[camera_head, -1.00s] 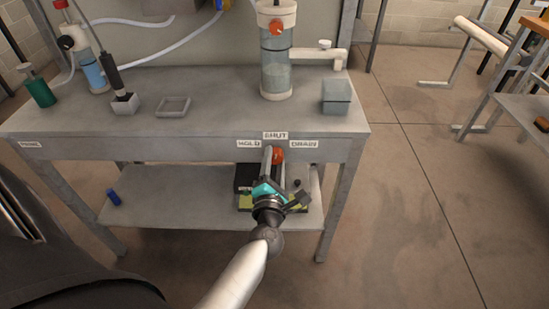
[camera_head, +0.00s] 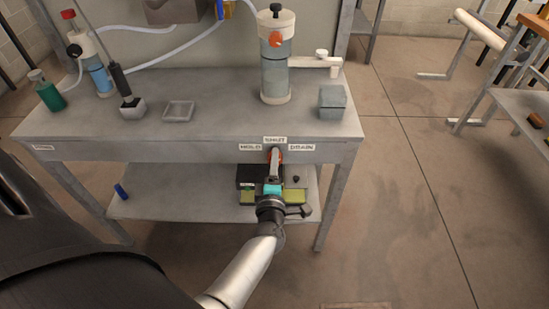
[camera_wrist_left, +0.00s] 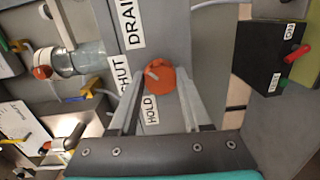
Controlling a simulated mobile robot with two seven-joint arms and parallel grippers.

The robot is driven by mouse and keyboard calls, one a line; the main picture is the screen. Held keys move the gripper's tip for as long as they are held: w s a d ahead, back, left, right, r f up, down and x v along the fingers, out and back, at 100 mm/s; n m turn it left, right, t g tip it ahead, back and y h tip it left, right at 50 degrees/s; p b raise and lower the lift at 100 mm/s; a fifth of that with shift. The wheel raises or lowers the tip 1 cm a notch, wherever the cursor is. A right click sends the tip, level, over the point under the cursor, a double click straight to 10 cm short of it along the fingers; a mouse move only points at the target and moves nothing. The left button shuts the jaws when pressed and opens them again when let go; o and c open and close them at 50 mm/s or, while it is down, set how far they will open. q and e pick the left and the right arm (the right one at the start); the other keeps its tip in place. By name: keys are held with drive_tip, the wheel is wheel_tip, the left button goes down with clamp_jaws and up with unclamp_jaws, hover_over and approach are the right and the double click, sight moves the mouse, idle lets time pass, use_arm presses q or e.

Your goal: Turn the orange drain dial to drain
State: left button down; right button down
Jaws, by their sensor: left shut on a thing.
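The orange drain dial (camera_head: 281,153) sits on the bench's front apron, below the SHUT label (camera_head: 275,140), with HOLD (camera_head: 250,147) to its left and DRAIN (camera_head: 302,147) to its right. My left gripper (camera_head: 275,158) reaches up to the dial and partly hides it. In the left wrist view the dial (camera_wrist_left: 167,79) lies between the two fingertips of the gripper (camera_wrist_left: 163,84), shut on it. A pale mark on the dial's face lies on the side towards the SHUT label (camera_wrist_left: 122,75). My right gripper is not in view.
A clear cylinder with a second orange knob (camera_head: 275,40) stands on the bench top (camera_head: 220,118). Open floor lies to the right.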

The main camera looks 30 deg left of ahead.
use_arm(q)
drive_tip(key=shift+m+p, duration=0.7)
drive_tip(key=shift+m, duration=0.5)
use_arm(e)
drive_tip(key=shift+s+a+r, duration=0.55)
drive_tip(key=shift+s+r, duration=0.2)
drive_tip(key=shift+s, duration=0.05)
use_arm(q)
drive_tip(key=shift+c, duration=1.8)
unclamp_jaws()
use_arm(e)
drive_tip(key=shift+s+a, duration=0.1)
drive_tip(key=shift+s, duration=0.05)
use_arm(q)
drive_tip(key=shift+s+d, duration=0.1)
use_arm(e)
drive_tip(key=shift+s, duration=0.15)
